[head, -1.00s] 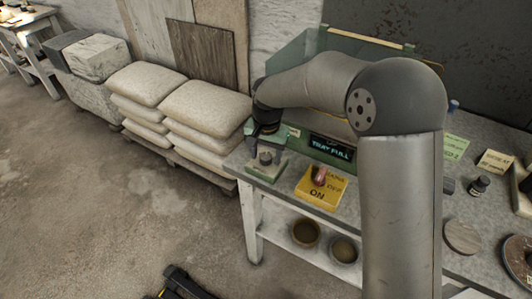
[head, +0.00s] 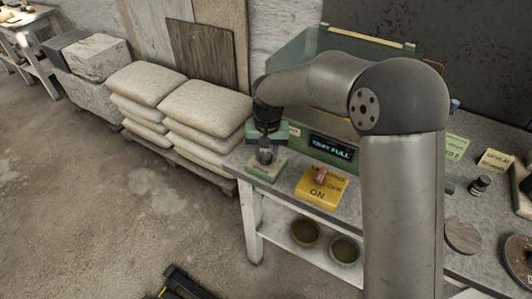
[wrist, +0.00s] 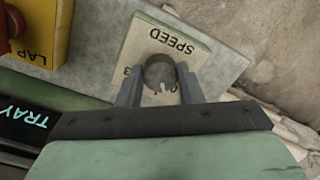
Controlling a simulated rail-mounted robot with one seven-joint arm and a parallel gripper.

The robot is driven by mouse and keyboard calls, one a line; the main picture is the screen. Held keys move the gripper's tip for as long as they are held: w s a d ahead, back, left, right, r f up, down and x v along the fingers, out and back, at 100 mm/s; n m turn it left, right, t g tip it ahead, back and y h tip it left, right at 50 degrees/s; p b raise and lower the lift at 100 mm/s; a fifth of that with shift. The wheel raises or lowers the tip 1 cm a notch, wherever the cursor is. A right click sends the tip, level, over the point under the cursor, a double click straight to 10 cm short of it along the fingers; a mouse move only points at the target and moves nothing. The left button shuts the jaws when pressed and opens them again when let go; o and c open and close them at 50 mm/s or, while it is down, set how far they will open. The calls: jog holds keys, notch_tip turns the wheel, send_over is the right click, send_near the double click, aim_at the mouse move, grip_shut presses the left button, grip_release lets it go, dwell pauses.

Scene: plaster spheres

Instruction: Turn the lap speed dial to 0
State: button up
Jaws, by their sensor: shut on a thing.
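The speed dial (wrist: 160,70) is a dark round knob with a pale pointer mark, on a plate (wrist: 139,38) lettered SPEED. The wrist view shows my gripper (wrist: 161,88) with one finger on each side of the knob, shut on it. The pointer mark shows near the knob's edge toward the gripper. A digit that looks like a 3 is partly visible beside a finger; the other scale marks are hidden. In the head view, my gripper (head: 265,154) is down at the green-edged dial plate (head: 264,172) on the bench's left corner.
Stacked sacks (head: 205,110) lie left of the bench. The floor in front is mostly clear.

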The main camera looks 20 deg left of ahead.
aim_at(268, 155)
jog(key=shift+n, duration=2)
jog(key=shift+w+r, duration=0.1)
jog(key=o, duration=1)
jog(key=r, duration=1.7)
jog(key=shift+d+r, duration=0.2)
